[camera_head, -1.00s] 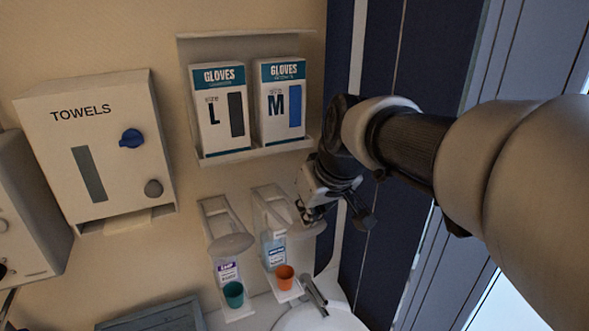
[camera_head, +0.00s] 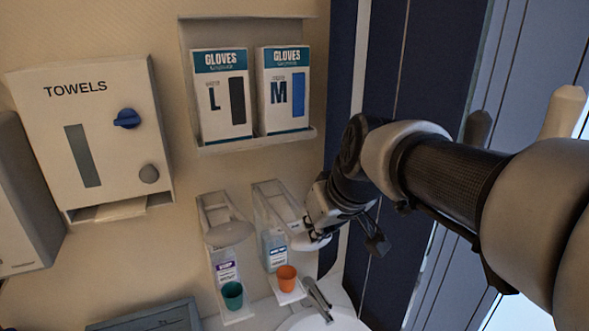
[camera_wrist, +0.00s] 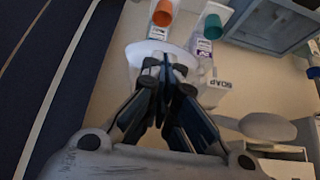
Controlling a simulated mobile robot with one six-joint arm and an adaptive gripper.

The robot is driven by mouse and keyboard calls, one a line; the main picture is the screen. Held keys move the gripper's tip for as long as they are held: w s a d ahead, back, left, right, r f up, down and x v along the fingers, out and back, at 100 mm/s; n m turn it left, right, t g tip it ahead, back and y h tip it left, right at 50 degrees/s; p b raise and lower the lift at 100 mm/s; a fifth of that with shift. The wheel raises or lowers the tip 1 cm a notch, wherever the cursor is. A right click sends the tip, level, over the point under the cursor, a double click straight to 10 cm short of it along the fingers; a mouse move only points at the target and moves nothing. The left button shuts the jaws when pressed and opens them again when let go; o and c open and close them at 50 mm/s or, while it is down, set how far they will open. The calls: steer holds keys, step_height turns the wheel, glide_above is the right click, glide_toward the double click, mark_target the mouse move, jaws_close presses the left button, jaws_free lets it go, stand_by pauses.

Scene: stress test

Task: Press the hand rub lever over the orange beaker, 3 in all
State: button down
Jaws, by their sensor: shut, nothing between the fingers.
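The hand rub dispenser (camera_head: 273,215) is the right one of two on the wall, with a clear bottle with a blue label. Its pale lever (camera_head: 300,243) also shows in the wrist view (camera_wrist: 142,55). The orange beaker (camera_head: 286,279) stands on the tray under it, and shows in the wrist view (camera_wrist: 163,13). My gripper (camera_head: 318,236) is shut and empty, its fingertips at the lever pad. In the wrist view the fingertips (camera_wrist: 167,70) overlap the pad and seem to press on it; exact contact is hidden.
The soap dispenser (camera_head: 217,215) hangs just left, with a teal beaker (camera_head: 233,295) beneath. A tap (camera_head: 317,297) and basin (camera_head: 322,321) are below right. Glove boxes (camera_head: 252,93) sit above, the towel dispenser (camera_head: 92,138) left. A dark blue panel (camera_head: 408,150) stands right.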

steer(key=r+p, duration=0.3)
steer(key=r, duration=0.1)
steer(key=shift+w+a, duration=0.15)
steer(key=shift+w, duration=0.1)
steer(key=v, duration=1)
steer(key=shift+s+d+f+p, duration=0.25)
steer(key=shift+s+f+p, duration=0.1)
steer(key=shift+s, duration=0.05)
steer(key=w+a+r+n+g+p, duration=0.1)
steer(key=w+r+n+g+p, duration=0.1)
steer(key=n+p, duration=0.4)
steer(key=w+a+r+n+g+h+p, duration=0.1)
steer(key=w+r+n+g+p, duration=0.2)
steer(key=n, duration=0.9)
step_height(320, 180, up, 4)
steer(key=p, duration=0.3)
steer(key=shift+w+a+f+g, duration=0.2)
steer(key=shift+w+g, duration=0.1)
steer(key=shift+w, duration=0.1)
steer(key=shift+f, duration=0.1)
